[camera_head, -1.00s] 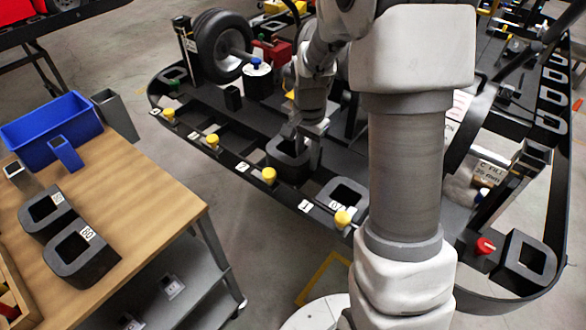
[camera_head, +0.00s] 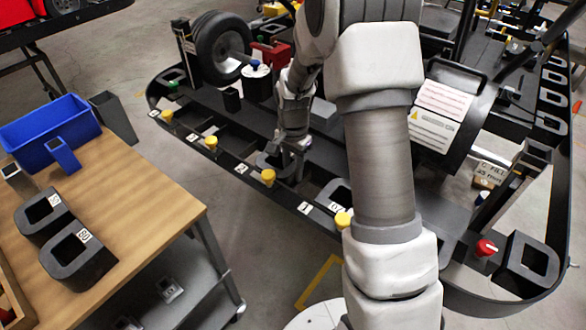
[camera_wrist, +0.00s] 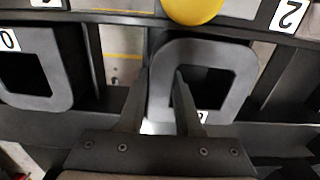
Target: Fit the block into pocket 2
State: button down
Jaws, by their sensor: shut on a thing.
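The block (camera_head: 270,160) is a dark grey, rounded ring with a square hole, low in the rail's opening between the labels 2 (camera_head: 241,168) and 1 (camera_head: 304,207). In the wrist view the block (camera_wrist: 245,62) is beside the yellow knob, with label 2 (camera_wrist: 289,14) at the upper right. My gripper (camera_wrist: 162,80) is shut on the block's wall, one finger inside the hole and one outside. My gripper (camera_head: 298,148) points down at the block in the head view. The block's underside and its seating depth are hidden.
A similar block (camera_head: 335,193) sits in the opening beyond label 1. Yellow knobs (camera_head: 268,177) line the rail. Left, a wooden table (camera_head: 150,190) holds two dark blocks (camera_head: 78,258) and a blue bin (camera_head: 50,130). A wheel (camera_head: 222,48) stands behind the rail.

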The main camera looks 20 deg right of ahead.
jog(key=c, duration=0.6)
grip_release()
jog(key=shift+f, duration=0.1)
notch_tip(320, 180, up, 12)
jog(key=p, duration=0.2)
jog(key=s+a+r+n+t, duration=0.2)
jog(key=s+r+n, duration=0.2)
jog(key=s+r, duration=0.6)
jog(key=s+r+n+t, duration=0.1)
jog(key=s+n, duration=0.1)
jog(key=s, duration=0.2)
jog(key=s+r+n+t, duration=0.1)
jog(key=s+r+n, duration=0.1)
jog(key=s, duration=0.3)
jog(key=s+r+n+t, duration=0.1)
jog(key=s+n, duration=0.1)
jog(key=s, duration=0.2)
jog(key=shift+s+a+r+n+t, duration=0.2)
jog(key=shift+s+a+n+t, duration=0.1)
jog(key=shift+a+n, duration=0.1)
jog(key=shift+r, duration=0.1)
